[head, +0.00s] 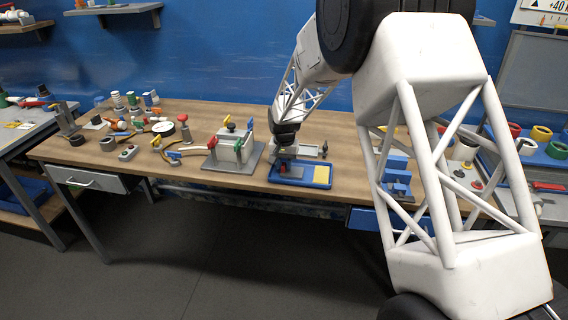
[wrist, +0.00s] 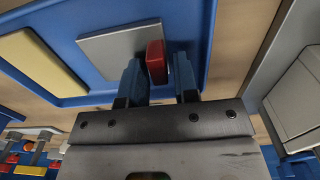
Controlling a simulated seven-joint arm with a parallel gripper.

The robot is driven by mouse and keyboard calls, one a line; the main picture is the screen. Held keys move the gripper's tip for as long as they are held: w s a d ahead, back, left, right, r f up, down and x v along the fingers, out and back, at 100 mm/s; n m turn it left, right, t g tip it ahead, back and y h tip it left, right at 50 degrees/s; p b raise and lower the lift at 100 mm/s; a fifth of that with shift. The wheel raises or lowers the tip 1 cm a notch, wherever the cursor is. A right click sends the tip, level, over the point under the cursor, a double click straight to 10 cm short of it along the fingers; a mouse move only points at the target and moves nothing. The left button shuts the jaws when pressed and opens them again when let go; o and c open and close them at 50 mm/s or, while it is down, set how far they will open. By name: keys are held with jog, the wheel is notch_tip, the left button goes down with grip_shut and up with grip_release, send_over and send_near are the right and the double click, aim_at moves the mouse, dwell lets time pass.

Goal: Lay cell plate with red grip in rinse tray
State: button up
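The cell plate is a grey square (wrist: 118,47) with a red grip (wrist: 155,62). In the wrist view it lies in the blue rinse tray (wrist: 75,100), beside a yellow pad (wrist: 38,64). My gripper (wrist: 161,75) has its two blue fingers apart on either side of the red grip. The left finger is close to the grip; a gap shows at the right finger. In the head view the rinse tray (head: 305,184) is at the table's front edge, below my gripper, and the red grip (head: 284,168) shows as a small spot. The plate's contact with the tray floor is hard to see.
The cell stand (head: 232,160) with yellow, red and green grips is left of the tray. A grey rack (head: 305,150) is close behind the tray. A blue stand (head: 397,178) is to the right, partly behind my arm. Several fittings crowd the table's left side.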

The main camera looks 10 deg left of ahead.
aim_at(284, 163)
jog(key=shift+o, duration=0.9)
notch_tip(284, 163, up, 12)
jog(key=shift+r, duration=0.2)
dwell(0.5)
